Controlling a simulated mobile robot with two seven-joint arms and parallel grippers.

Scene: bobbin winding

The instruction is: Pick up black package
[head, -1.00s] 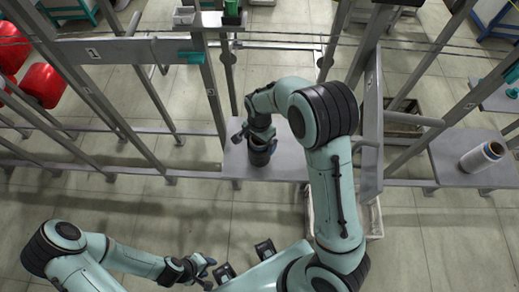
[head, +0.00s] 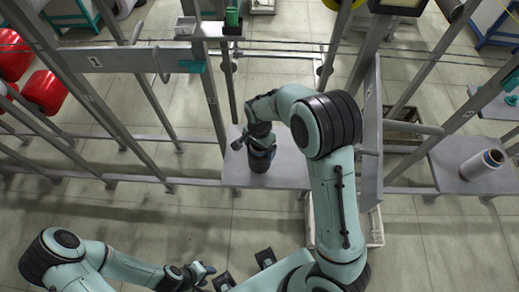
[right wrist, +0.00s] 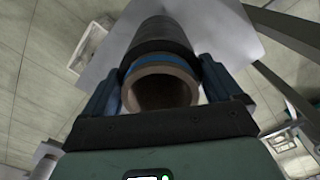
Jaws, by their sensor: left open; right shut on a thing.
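The black package (head: 259,163) is a dark bobbin with a brown tube core and a blue band near its end. It is upright at the left part of a grey shelf (head: 290,172) in the head view. My right gripper (head: 262,146) comes from above and is shut on its upper end. In the right wrist view the fingers (right wrist: 160,92) are on either side of the package (right wrist: 158,38), around its tube end. I cannot tell whether its base touches the shelf. My left gripper (head: 207,271) is open and empty at the lower left, away from the shelf.
Grey metal frame posts and rails surround the shelf, with an upright panel (head: 371,140) close to my right arm. A white package (head: 482,164) lies on another shelf at right. Red rolls (head: 45,91) are at far left. A white crate (head: 372,228) sits below the shelf.

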